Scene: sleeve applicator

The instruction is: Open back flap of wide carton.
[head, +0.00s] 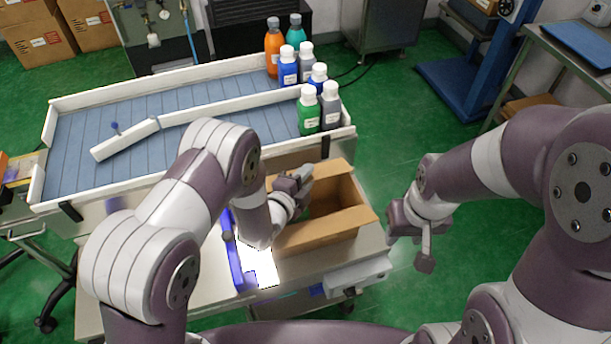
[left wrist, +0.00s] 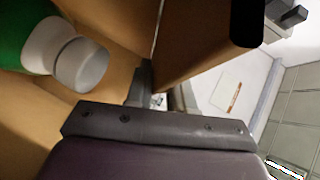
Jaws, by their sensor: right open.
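The wide brown carton (head: 318,233) stands on the workbench with its top open in the head view. Its front and right flaps slope outward. My left gripper (head: 304,179) is at the carton's back left edge, and my arm hides that corner. In the left wrist view, brown cardboard (left wrist: 195,45) lies close around the gripper (left wrist: 158,98). Whether its jaws are apart or hold cardboard is unclear. My right gripper (head: 412,248) is open and empty in the air, right of the carton and apart from it.
A conveyor with white rails (head: 90,98) runs behind the carton. Several bottles stand at its right end, including a green one (head: 308,110). A blue-edged bright panel (head: 262,268) lies left of the carton. A white-capped object (left wrist: 80,65) shows in the left wrist view.

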